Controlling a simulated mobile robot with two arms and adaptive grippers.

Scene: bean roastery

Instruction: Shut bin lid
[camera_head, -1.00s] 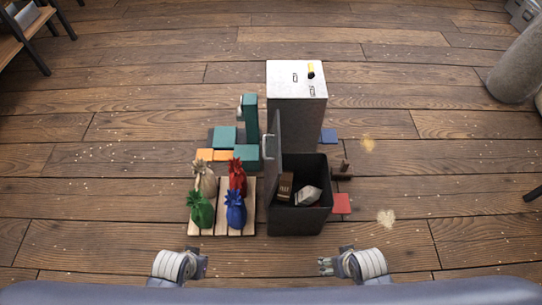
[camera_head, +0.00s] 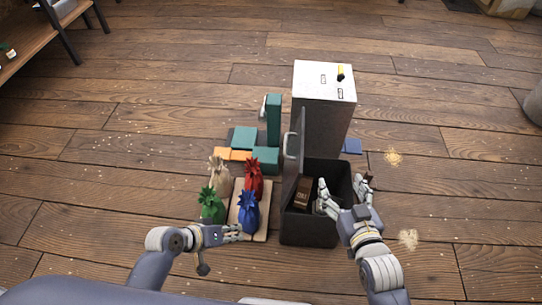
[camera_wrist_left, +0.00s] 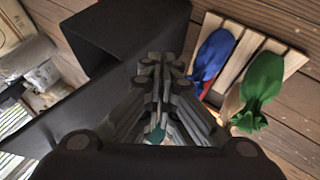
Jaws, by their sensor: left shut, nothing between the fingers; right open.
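The dark bin (camera_head: 308,232) stands open on the floor, with bags inside, among them a brown bag (camera_head: 302,194). Its lid (camera_head: 293,165) stands upright along the bin's left side. My left gripper (camera_head: 240,232) is shut and empty, at the front of the pallet, left of the bin and apart from the lid. My right gripper (camera_head: 340,195) is open above the right part of the bin, hiding some of its contents. In the left wrist view, my left gripper (camera_wrist_left: 157,75) is near dark bin parts (camera_wrist_left: 125,30); I cannot tell lid from wall there.
A wooden pallet (camera_head: 262,233) left of the bin holds red, blue, green and beige sacks. A tall white-topped cabinet (camera_head: 322,80) stands behind the bin. Teal and orange blocks (camera_head: 243,139) lie behind the pallet. The floor to the right is mostly clear.

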